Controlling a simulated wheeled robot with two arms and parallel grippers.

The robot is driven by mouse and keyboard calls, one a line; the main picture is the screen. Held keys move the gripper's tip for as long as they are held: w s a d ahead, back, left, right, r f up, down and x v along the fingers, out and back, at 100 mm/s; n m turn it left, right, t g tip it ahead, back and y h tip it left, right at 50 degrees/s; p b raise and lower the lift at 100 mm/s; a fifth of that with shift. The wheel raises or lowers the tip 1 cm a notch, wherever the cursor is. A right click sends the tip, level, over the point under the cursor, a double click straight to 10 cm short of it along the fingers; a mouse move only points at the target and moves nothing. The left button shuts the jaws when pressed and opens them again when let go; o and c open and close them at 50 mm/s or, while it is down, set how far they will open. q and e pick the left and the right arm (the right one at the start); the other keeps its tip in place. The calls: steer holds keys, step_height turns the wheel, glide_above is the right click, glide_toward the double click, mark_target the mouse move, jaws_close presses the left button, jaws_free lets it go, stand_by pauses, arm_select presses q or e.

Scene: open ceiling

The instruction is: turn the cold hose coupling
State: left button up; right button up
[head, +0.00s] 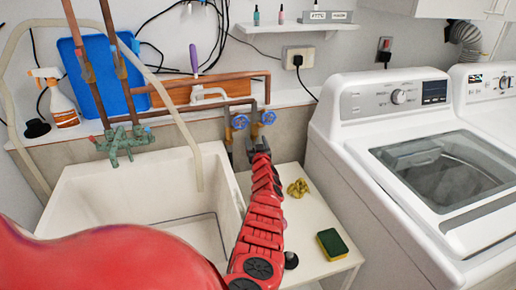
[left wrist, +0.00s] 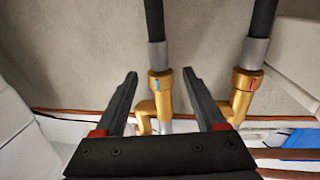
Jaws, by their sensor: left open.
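In the left wrist view the cold hose coupling (left wrist: 158,87) is a brass fitting with a blue mark, joined to a grey collar and black hose. My left gripper (left wrist: 160,74) is open, with one dark finger on each side of this coupling in the picture. I see no clear contact, and the depth between them is hard to tell. A similar brass coupling (left wrist: 243,90) with a red mark is to the right, outside the fingers. In the head view my left gripper (head: 258,146) is just below the blue valve handles (head: 267,117) and hides most of the couplings. My right gripper is not in view.
A white sink (head: 85,195) is left of my arm. A low white table (head: 310,240) holds a sponge (head: 332,244) and a crumpled yellowish thing (head: 298,188). A washing machine (head: 345,180) stands close on the right. Copper pipes (head: 215,83) run along the wall.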

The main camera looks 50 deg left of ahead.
arm_select(q)
steer(key=shift+s+d+p, duration=0.2)
steer(key=shift+d+p, duration=0.4)
steer(key=p+v, duration=0.8)
steer(key=v, duration=0.8)
steer(key=shift+s+p, duration=0.15)
steer(key=shift+p, duration=0.15)
steer(key=shift+a+r, duration=0.1)
